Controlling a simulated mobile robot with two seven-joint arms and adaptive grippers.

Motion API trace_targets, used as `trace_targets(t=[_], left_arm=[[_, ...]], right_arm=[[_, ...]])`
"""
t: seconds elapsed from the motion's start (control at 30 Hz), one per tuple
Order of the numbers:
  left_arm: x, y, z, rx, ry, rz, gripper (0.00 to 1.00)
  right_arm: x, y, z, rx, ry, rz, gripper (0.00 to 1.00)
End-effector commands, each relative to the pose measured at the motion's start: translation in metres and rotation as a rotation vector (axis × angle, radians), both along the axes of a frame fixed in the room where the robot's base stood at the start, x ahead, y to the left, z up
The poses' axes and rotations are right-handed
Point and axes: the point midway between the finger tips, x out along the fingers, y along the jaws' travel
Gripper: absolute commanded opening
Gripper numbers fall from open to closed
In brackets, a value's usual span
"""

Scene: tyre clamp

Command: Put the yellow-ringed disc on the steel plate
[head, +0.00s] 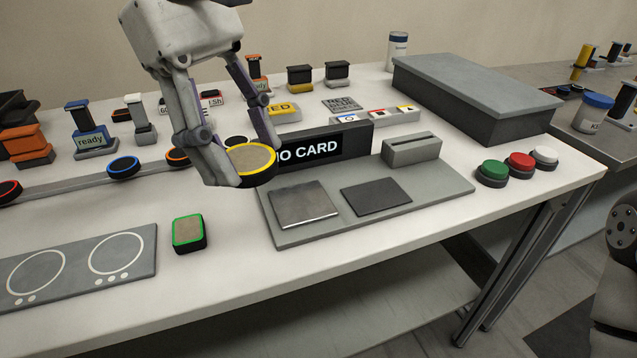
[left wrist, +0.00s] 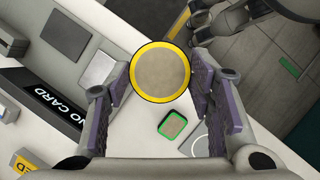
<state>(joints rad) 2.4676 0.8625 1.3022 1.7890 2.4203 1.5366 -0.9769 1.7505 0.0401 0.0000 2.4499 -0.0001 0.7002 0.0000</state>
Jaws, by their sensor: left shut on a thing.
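The yellow-ringed disc (head: 252,161) has a tan face and is held in the air by my left gripper (head: 246,158), in front of the NO CARD display. The left wrist view also shows the disc (left wrist: 160,72), face visible, between the two purple-padded fingers, which are shut on it. The steel plate (head: 303,203) is a light, shiny square on the left of the grey base board (head: 330,228). It also shows in the left wrist view (left wrist: 97,68). The disc is above and to the left of the plate, apart from it. My right gripper is not in view.
A dark square plate (head: 376,196) lies beside the steel plate. A green-ringed block (head: 189,233) lies near the front edge. Behind the board stand the NO CARD display (head: 330,147) and a slotted block (head: 411,149). Green, red and white buttons (head: 519,165) are to the right.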

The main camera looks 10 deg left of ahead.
Motion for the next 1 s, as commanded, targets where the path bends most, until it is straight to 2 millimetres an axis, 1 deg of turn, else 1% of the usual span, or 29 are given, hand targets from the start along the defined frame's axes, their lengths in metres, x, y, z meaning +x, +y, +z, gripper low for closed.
trace_targets(t=[0.03,0.2,0.3,0.4,0.57,0.63,0.77,1.0], left_arm=[[0.018,-0.003,-0.017,0.001,0.025,0.002,0.17],[0.073,-0.012,-0.044,0.002,0.025,0.001,0.17],[0.092,-0.014,-0.067,0.002,0.022,0.0,0.17],[0.106,-0.016,-0.082,0.001,0.017,-0.003,0.17],[0.116,-0.018,-0.092,0.001,0.012,-0.003,0.17],[0.122,-0.019,-0.102,0.002,0.014,-0.001,0.17],[0.12,-0.018,-0.124,0.002,0.011,-0.002,0.17],[0.12,-0.018,-0.126,0.0,0.007,-0.002,0.17]], right_arm=[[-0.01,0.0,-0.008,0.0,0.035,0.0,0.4],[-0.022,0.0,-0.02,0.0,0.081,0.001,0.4],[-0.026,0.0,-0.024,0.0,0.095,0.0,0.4],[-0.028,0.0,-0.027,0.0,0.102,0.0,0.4],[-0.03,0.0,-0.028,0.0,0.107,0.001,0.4],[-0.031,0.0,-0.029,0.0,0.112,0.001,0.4],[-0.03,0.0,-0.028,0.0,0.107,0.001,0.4],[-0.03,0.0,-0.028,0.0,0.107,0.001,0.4]])
